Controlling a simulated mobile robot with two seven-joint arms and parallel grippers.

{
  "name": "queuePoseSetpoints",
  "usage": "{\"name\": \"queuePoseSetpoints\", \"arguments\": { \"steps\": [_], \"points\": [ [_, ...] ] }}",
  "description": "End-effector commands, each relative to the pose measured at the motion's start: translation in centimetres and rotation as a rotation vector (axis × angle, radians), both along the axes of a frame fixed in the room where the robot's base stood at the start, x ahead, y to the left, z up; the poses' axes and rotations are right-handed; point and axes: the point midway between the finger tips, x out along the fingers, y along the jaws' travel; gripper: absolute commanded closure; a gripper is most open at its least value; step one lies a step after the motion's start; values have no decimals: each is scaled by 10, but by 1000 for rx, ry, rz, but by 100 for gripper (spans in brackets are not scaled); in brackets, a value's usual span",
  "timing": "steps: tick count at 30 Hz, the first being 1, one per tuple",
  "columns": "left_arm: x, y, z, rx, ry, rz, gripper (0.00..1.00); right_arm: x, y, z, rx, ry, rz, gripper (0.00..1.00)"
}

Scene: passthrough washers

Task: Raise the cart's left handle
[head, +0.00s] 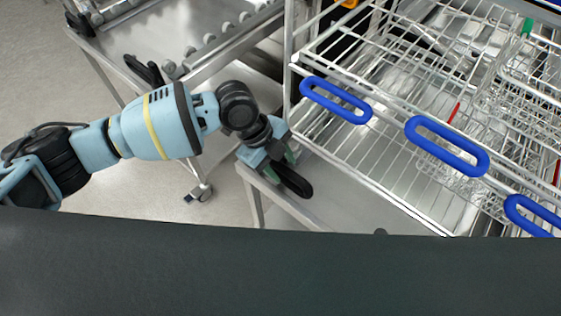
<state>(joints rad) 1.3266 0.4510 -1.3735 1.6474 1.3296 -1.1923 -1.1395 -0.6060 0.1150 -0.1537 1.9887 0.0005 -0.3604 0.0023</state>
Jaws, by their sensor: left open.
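My left arm comes in from the left, and its gripper (276,163) is open at the front left corner of the steel cart (335,205). A black handle (293,181) lies at that corner, right at the gripper's fingertips. The fingers and wrist partly cover the handle's upper end, so I cannot tell whether they touch it or stand on both sides of it. The handle appears low, against the cart's edge. My right gripper is out of view.
Wire racks with blue handles (447,146) stand just right of the gripper. A roller-topped steel cart (165,35) with a black handle (146,70) stands at the upper left, its caster (200,191) below my arm. Open floor (45,85) lies at the left.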

Motion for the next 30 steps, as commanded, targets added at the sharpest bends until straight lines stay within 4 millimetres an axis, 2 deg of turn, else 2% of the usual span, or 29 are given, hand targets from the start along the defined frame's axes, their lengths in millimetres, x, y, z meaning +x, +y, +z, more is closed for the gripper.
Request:
{"name": "queuePoseSetpoints", "arguments": {
  "steps": [5, 15, 30],
  "points": [
    [0, 0, 0, 0, 0, 0, 58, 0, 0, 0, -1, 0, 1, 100],
    [0, 0, 0, -1, 1, 0, 100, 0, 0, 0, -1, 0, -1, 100],
    [0, -7, 1, -18, 15, 0, 100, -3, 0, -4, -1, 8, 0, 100]
  ]
}}
